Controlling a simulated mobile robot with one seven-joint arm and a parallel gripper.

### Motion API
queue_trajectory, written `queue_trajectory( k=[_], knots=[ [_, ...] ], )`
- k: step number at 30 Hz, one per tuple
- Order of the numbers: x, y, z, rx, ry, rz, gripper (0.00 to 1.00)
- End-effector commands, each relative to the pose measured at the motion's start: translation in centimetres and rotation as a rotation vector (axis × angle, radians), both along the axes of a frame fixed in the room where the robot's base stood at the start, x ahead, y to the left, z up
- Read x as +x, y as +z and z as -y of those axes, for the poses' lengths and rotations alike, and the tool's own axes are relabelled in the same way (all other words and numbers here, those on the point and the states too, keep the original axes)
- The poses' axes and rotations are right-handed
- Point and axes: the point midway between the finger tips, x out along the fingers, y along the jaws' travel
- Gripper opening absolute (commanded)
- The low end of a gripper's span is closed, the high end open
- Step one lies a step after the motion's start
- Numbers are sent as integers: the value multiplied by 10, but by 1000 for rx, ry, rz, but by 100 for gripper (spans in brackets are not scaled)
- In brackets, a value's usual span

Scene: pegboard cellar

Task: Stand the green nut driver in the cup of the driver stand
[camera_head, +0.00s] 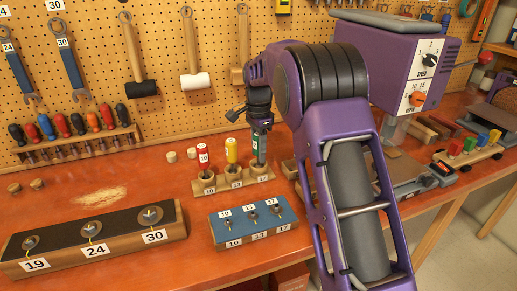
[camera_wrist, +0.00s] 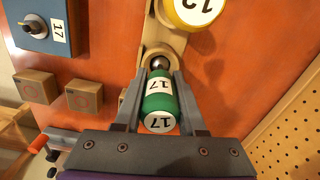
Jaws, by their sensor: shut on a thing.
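The green nut driver (camera_wrist: 160,103), labelled 17, is between the fingers of my gripper (camera_wrist: 158,88) in the wrist view. My gripper is shut on its handle. In the head view the green driver (camera_head: 254,148) is upright and partly hidden by my gripper (camera_head: 260,147). It is over the right end of the wooden driver stand (camera_head: 234,184), at the cup marked 17. In the wrist view its lower end meets the cup of the stand (camera_wrist: 158,47). I cannot tell how deep it sits.
A red driver (camera_head: 203,158) and a yellow driver (camera_head: 231,150) stand in the other cups, close beside. A blue-topped block (camera_head: 252,226) with three numbered fittings is in front. A black-topped block (camera_head: 92,240) lies left. The pegboard (camera_head: 100,75) rises behind.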

Motion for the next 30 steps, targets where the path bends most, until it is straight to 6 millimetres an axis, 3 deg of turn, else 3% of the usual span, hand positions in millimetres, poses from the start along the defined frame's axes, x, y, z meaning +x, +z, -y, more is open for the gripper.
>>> queue_trajectory(
  k=[7, 8, 12, 14, 22, 30],
  knots=[
    [0, 0, 0, 0, 0, 0, 0],
    [0, 0, 0, 0, 0, 0, 41],
    [0, 0, 0, 0, 0, 0, 67],
    [0, 0, 0, 0, 0, 0, 75],
    [0, 0, 0, 0, 0, 0, 75],
    [0, 22, 0, 0, 0, 0, 75]
  ],
)
